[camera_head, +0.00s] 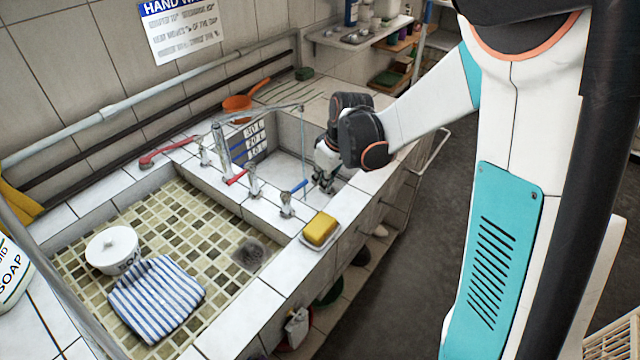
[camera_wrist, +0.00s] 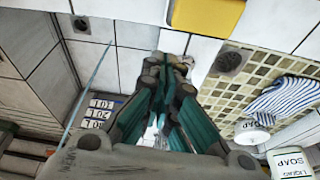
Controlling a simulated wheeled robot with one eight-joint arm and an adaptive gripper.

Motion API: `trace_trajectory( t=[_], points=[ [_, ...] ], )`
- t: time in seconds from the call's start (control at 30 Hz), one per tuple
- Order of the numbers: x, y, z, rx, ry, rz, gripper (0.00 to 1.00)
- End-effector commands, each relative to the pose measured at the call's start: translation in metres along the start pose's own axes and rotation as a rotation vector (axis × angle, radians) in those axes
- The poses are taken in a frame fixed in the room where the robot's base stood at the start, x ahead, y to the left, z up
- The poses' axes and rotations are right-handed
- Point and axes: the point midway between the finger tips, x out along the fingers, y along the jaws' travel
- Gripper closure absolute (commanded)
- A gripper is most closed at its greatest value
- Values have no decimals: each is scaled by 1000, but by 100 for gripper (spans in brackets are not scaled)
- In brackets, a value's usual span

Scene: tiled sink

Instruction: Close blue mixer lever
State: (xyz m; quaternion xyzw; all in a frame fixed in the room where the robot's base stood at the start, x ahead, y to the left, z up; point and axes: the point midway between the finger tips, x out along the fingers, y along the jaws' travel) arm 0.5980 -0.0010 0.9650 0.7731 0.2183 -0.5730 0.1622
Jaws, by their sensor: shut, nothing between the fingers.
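The blue mixer lever (camera_head: 299,186) sits on a short metal tap (camera_head: 287,204) on the tiled divider beside the right basin. It points up and to the right, toward my gripper. My gripper (camera_head: 324,185) is shut and empty, pointing down just right of the lever's end. I cannot tell whether they touch. In the wrist view the green fingers of my gripper (camera_wrist: 172,68) are together above white tiles, and I cannot make out the blue lever there. A red lever (camera_head: 236,177) sits on a neighbouring tap (camera_head: 253,180).
A thin pale stream (camera_head: 303,145) drops from the long spout (camera_head: 270,110) into the right basin. A yellow sponge (camera_head: 320,229) lies on the front rim. The left basin holds a striped cloth (camera_head: 155,298) and a white pot (camera_head: 112,250). A number sign (camera_head: 250,143) stands in the right basin.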

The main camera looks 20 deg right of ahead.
Motion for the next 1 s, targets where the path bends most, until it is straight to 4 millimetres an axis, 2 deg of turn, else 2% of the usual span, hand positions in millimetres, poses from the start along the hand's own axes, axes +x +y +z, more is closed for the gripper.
trace_trajectory(
  t=[0.03,0.2,0.4,0.6,0.77,1.0],
  points=[
    [-14,0,0,2,0,1,100],
    [-41,0,1,1,0,1,100],
    [-53,0,1,2,8,1,100],
    [-29,-4,-1,18,138,6,100],
    [-18,-4,-4,20,165,8,100],
    [21,-3,-10,20,163,9,100]
  ],
)
